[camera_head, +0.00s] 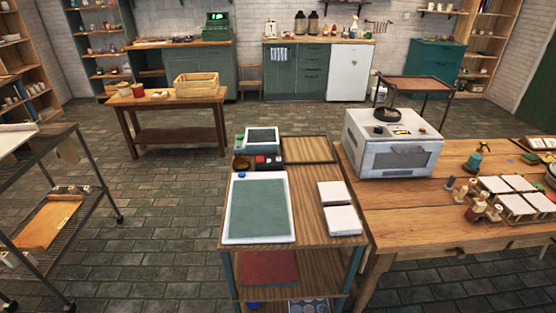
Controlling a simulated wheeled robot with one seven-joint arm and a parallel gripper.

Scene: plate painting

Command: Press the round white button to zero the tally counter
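I cannot make out a tally counter or a round white button for certain in the head view. A small box with a grey-green top (262,139) stands at the back left of the near wooden cart (306,222). A small blue knob or cap (241,174) sits at the top left of a white-framed green board (258,209) on the same cart. A green register-like machine (216,26) with a lit green display stands far off on the back-left counter. Its buttons are too small to tell. My gripper is not in view.
A white oven-like box (392,145) with dark knobs stands on the right-hand wooden table (400,216), beside bottles and white tiles. White square stacks (343,220) lie on the cart. A wire shelf rack (95,180) is at left. The brick floor (165,215) between is clear.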

